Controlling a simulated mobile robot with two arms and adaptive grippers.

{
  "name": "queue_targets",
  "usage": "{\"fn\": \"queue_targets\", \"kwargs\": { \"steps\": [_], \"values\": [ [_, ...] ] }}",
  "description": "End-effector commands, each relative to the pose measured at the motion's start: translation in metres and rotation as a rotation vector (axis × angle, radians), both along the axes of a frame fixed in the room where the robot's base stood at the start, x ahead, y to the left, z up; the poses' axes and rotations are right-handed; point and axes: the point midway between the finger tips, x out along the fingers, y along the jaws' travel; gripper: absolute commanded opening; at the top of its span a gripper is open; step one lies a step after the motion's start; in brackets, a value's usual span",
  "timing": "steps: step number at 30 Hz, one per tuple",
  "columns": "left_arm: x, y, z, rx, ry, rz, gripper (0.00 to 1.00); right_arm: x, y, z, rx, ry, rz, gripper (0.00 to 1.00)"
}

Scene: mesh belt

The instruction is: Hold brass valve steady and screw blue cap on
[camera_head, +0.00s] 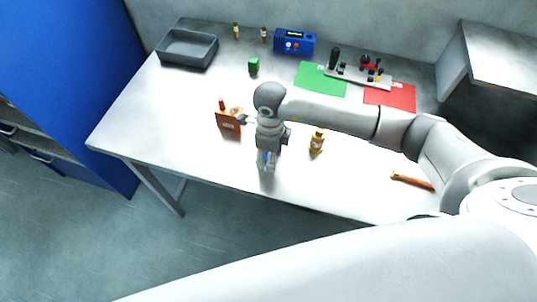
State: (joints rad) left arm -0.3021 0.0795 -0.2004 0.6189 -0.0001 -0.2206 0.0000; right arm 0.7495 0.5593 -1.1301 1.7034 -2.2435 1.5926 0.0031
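The brass valve (317,141) is a small golden-yellow piece. It stands on the table a little to the right of my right gripper, apart from it. My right gripper (267,164) points down over the front part of the table. A small blue thing (265,157), likely the blue cap, shows between its fingers. The fingers partly cover it, and I cannot tell whether they are closed on it or around it. My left gripper is not in view.
A brown box (228,121) stands left of my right gripper. A green block (254,66), grey bin (188,48), blue device (294,41), green mat (320,79) and red mat (390,97) lie farther back. An orange-brown bar (411,181) lies right.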

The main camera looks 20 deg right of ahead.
Motion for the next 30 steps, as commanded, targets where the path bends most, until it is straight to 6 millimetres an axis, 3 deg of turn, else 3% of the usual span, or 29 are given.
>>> {"fn": "queue_targets", "kwargs": {
  "steps": [4,12,23,30],
  "values": [
    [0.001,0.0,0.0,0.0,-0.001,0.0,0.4,0.0,0.0,0.0,0.0,0.0,0.0,0.5],
    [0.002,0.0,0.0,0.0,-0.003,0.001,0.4,0.0,0.0,0.001,0.0,0.0,0.0,0.17],
    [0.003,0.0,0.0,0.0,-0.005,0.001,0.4,0.0,0.0,0.001,-0.001,-0.001,0.0,0.17],
    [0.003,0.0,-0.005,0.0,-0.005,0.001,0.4,0.001,0.0,0.017,0.001,-0.003,0.001,0.17]
  ]
}}
